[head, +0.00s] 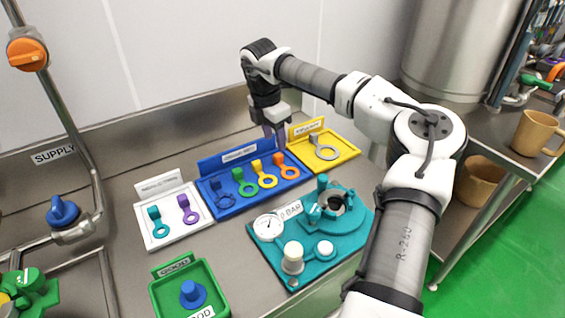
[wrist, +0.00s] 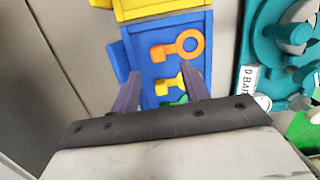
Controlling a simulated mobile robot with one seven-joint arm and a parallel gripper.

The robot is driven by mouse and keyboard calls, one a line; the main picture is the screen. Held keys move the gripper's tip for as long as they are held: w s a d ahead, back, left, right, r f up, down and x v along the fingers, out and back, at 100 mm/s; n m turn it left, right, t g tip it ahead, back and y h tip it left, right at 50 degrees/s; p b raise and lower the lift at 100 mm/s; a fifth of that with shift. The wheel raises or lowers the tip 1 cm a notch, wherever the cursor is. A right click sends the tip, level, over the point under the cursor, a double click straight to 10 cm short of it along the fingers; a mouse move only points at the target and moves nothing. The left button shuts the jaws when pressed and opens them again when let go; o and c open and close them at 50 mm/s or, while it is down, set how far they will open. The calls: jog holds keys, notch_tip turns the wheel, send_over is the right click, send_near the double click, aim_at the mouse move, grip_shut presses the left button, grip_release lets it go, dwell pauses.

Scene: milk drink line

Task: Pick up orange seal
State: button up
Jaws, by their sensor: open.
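The orange seal (head: 285,167), a ring with a short tab, lies at the right end of the blue tray (head: 208,197). In the wrist view the orange seal (wrist: 189,45) lies flat in the blue tray (wrist: 136,44), beyond my fingertips. My gripper (head: 273,140) is open and empty, pointing down above the back right part of the blue tray. In the wrist view my gripper's fingers (wrist: 160,84) stand apart, with the yellow seal (wrist: 172,84) partly showing between them. No finger visibly touches the orange seal.
Blue, green and yellow seals (head: 264,175) share the blue tray. A yellow tray (head: 345,158) with a grey ring stands to its right, a white tray (head: 155,236) to its left. A teal fixture with a gauge (head: 268,226) stands in front. A wall rises behind.

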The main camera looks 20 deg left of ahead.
aim_at(278, 155)
jog(key=shift+w+d+f+p, duration=0.1)
jog(key=shift+w+f+p, duration=0.2)
jog(key=shift+f, duration=0.7)
jog(key=shift+w+d+f+p, duration=0.1)
jog(key=shift+f+p, duration=0.3)
jog(key=shift+f, duration=0.65)
jog(key=shift+w+f+p, duration=0.15)
jog(key=shift+f+p, duration=0.2)
jog(key=shift+f, duration=0.65)
grip_shut()
